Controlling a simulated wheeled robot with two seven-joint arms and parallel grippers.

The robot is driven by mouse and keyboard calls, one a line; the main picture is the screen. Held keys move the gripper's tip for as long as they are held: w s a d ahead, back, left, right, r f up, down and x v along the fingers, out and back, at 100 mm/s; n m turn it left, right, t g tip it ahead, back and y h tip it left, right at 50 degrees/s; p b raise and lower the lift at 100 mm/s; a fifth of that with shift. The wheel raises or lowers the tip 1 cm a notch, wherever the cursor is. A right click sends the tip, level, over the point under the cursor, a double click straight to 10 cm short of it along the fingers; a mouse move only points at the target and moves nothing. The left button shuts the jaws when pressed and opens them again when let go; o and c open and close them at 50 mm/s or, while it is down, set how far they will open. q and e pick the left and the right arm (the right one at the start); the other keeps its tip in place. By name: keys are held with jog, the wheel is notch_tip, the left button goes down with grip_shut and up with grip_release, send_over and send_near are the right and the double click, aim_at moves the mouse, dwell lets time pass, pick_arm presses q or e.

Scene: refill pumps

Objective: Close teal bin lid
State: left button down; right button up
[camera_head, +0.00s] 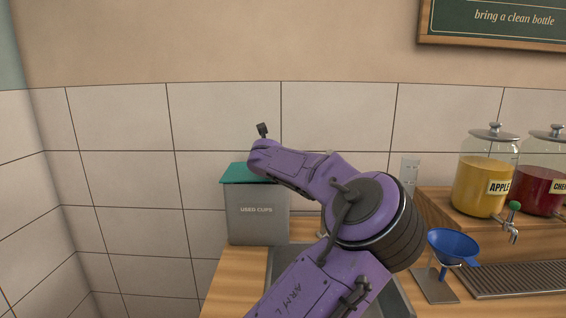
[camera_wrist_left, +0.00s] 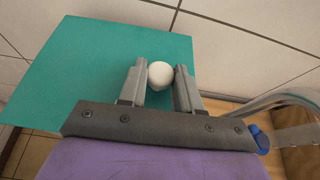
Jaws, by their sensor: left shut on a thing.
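The grey bin (camera_head: 257,222) marked "USED CUPS" stands on the wooden counter against the tiled wall. Its teal lid (camera_head: 234,173) lies across the top of the bin and looks flat, with its right part hidden by my left arm. The lid (camera_wrist_left: 75,70) fills much of the left wrist view, with a round white knob (camera_wrist_left: 160,73) on it. My left gripper (camera_wrist_left: 160,80) is over the lid, its two fingers shut on the knob from either side. In the head view the fingers are hidden behind my arm. My right gripper is in neither view.
A sink (camera_head: 282,262) lies beside the bin, partly under my arm. To the right are a blue funnel (camera_head: 452,246) on a stand, a drip grille (camera_head: 515,278), and a yellow apple jar (camera_head: 482,180) and a red jar (camera_head: 540,188) on a wooden shelf.

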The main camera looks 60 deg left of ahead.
pick_arm(q)
jog(key=shift+w+d+f+m, duration=0.15)
jog(key=shift+f+m, duration=0.15)
jog(key=shift+f, duration=0.25)
jog(key=c, duration=0.8)
grip_release()
jog(key=b+v, duration=0.1)
jog(key=v, duration=0.6)
jog(key=shift+d, duration=0.15)
